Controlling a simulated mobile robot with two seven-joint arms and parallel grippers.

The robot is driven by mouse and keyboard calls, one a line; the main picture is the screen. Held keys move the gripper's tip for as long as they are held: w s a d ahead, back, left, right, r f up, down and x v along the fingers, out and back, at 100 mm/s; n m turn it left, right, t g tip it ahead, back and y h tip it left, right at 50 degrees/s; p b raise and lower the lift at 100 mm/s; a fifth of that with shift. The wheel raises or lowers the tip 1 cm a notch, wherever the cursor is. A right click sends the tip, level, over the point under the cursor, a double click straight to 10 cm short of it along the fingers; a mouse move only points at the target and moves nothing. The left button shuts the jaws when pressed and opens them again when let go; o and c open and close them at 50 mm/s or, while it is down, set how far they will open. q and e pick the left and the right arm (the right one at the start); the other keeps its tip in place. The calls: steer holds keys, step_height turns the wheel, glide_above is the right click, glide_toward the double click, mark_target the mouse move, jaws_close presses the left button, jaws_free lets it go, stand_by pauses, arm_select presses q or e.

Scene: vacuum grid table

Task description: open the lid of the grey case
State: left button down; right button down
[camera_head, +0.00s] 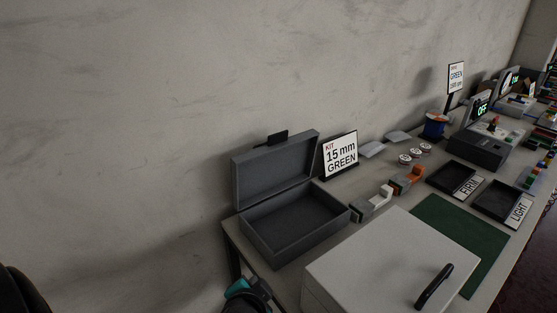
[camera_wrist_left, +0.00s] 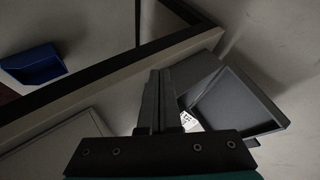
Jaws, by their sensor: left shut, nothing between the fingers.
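The grey case (camera_head: 292,222) stands at the near left end of the table. Its lid (camera_head: 275,168) is swung up and leans back towards the wall, with a dark handle on its top edge, and the inside looks empty. The case also shows at the right of the left wrist view (camera_wrist_left: 240,105). My left gripper (camera_head: 254,291) is low at the table's left edge in the head view, in front of the case and apart from it. Its fingers (camera_wrist_left: 158,75) are shut with nothing between them. My right gripper is not in view.
A white box (camera_head: 375,260) with a black handle stands right of the case. A kit sign (camera_head: 341,156) stands behind it. A green mat (camera_head: 440,225), dark trays (camera_head: 455,178) and small parts lie further right. A blue bin (camera_wrist_left: 32,65) sits low beyond the table edge.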

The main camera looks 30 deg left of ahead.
mark_target(272, 161)
arm_select(q)
steer(key=w+a+r+m+t+y, duration=0.2)
steer(key=w+r+m+t, duration=0.8)
steer(key=w+r, duration=0.35)
steer(key=w+a+m, duration=0.1)
steer(key=w+a, duration=0.6)
steer(key=w, duration=0.3)
steer(key=shift+w+r+g+p, duration=0.3)
steer(key=shift+w+r+p, duration=0.1)
steer(key=shift+r+p, duration=0.05)
